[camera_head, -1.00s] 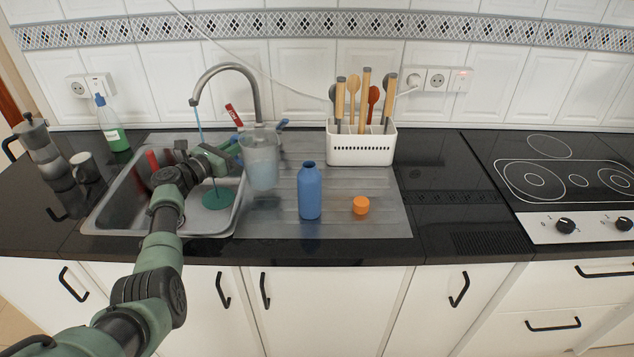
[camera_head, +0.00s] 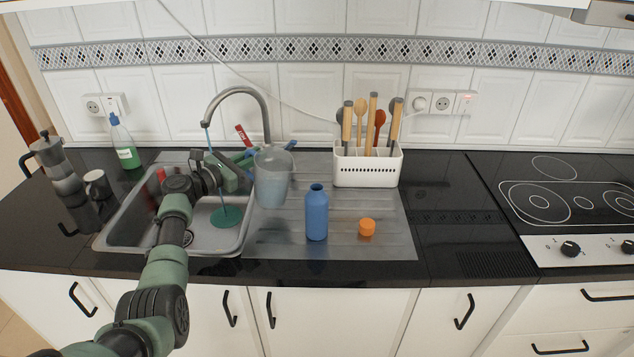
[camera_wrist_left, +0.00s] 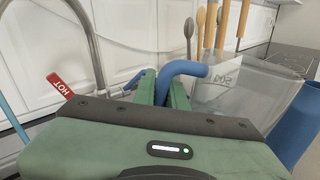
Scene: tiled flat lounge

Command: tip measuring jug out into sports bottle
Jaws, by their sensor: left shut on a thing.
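The measuring jug (camera_head: 272,178) is translucent, with pale liquid in its lower part. My left gripper (camera_head: 247,163) is shut on its blue handle and holds it upright over the drainboard, beside the basin. The left wrist view shows the jug's clear wall (camera_wrist_left: 262,82) and the blue handle (camera_wrist_left: 185,69) between the fingers (camera_wrist_left: 163,90). The blue sports bottle (camera_head: 316,214) stands upright and uncapped on the drainboard, to the right of the jug and apart from it. An orange cap (camera_head: 367,228) lies right of the bottle. My right gripper is not in view.
A white utensil holder (camera_head: 366,168) stands behind the bottle. The tap (camera_head: 238,92) arches over the sink basin (camera_head: 125,236), with a blue stream falling into it. A soap bottle, mug and moka pot stand at left; the hob is at right.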

